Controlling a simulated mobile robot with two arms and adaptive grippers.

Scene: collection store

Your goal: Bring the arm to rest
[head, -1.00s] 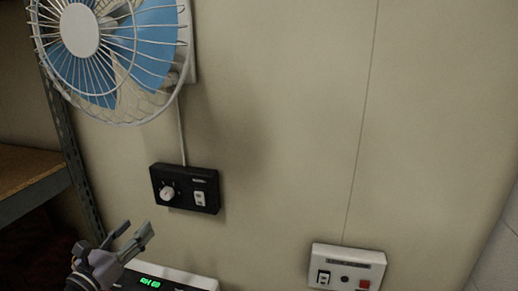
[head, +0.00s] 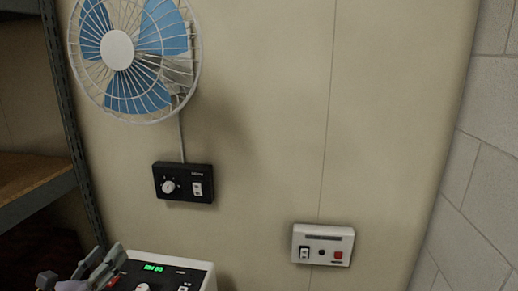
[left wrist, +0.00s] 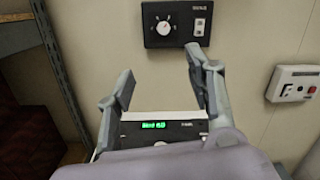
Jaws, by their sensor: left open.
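My left gripper (head: 104,262) is at the lower left of the head view, its fingers apart and nothing between them. It is in front of the left part of a white device (head: 198,270) with a green lit display. In the left wrist view the open fingers (left wrist: 158,78) frame the same device (left wrist: 180,130), and a black control box shows above them. The gripper looks apart from the box. My right gripper does not show in either view.
The black box (head: 183,182) with a knob and a switch is on the wall below a blue-bladed fan (head: 117,48). A white switch panel (head: 322,245) is at the lower right. Metal shelving (head: 66,120) stands at left. A block wall (head: 478,190) bounds the right.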

